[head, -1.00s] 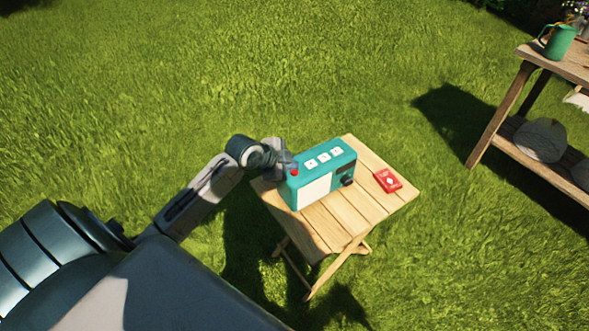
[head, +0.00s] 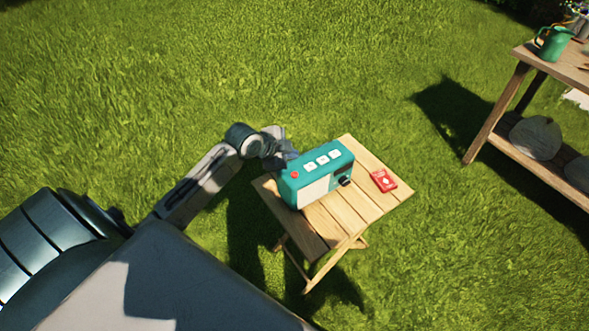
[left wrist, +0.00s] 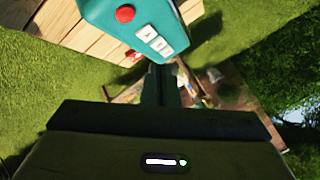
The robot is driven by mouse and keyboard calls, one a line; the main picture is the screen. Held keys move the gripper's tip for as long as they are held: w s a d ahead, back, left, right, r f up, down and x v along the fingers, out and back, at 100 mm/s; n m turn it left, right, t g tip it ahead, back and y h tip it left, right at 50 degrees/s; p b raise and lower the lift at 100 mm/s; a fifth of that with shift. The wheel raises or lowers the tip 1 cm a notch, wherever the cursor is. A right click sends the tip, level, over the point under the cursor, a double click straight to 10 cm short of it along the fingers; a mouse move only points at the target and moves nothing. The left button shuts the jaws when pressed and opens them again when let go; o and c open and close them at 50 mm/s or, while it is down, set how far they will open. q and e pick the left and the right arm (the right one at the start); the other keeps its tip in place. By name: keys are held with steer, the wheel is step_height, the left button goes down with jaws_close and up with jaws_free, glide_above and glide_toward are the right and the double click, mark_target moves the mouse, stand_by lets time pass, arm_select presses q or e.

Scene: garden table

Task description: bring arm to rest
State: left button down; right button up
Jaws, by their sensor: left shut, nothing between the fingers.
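My left gripper (head: 284,159) is shut and empty, just off the left end of a teal radio (head: 320,175) at the far left corner of the table. In the left wrist view its closed fingers (left wrist: 160,85) point past the radio (left wrist: 140,25), with a small gap seeming to lie between them. The radio stands upright on a small slatted wooden table (head: 365,205). It has a red button, white buttons on top and a dark knob on its front. My right gripper is not in view.
A red card-like packet (head: 384,181) lies on the table, right of the radio. A taller wooden bench (head: 520,68) with a green watering can (head: 553,42) on top and grey rounded objects (head: 536,137) on its shelf stands at right. Open grass surrounds the small table.

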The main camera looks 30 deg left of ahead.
arm_select(q)
steer(key=shift+f, duration=0.15)
